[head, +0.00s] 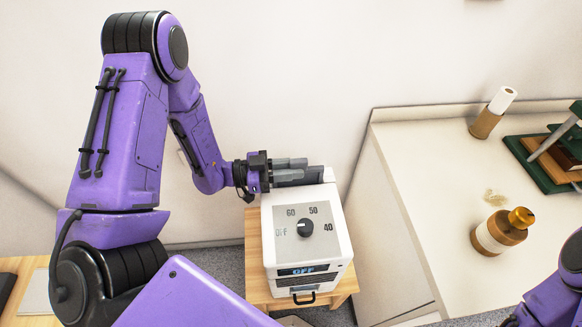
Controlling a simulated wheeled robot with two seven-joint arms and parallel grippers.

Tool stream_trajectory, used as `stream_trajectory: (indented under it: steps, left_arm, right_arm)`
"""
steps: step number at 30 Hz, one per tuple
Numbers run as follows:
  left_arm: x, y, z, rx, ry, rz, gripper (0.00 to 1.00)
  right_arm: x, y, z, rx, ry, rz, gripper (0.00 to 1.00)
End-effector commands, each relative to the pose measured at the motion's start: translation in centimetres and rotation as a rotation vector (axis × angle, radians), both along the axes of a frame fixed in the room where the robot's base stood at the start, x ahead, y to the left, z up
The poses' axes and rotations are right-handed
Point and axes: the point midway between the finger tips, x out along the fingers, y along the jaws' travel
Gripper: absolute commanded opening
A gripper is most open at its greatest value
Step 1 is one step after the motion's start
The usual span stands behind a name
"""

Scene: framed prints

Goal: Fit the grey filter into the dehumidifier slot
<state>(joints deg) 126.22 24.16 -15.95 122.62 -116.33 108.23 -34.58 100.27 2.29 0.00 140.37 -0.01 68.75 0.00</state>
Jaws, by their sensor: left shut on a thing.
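The white dehumidifier (338,243) stands on a small wooden stand, with a round black dial on its top panel and a display reading OFF. My left gripper (297,168) is at the back edge of its top and is shut on a grey piece, which I take to be the grey filter (312,177). The filter is mostly hidden by the fingers, and its lower part cannot be made out. The slot is not clearly visible, so I cannot tell whether the filter is in it. My right gripper is out of view; only part of that arm shows at lower right.
The wooden stand (256,268) is beside a white counter (410,185). The wall is close behind the dehumidifier.

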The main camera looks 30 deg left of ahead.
Motion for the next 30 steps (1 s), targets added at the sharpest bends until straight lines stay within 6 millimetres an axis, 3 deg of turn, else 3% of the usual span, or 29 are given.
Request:
stream_trajectory:
  steps: [30]
  left_arm:
    - [0.0,0.0,-2.7,-0.001,0.0,0.001,0.0]
  right_arm:
    - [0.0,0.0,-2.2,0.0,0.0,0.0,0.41]
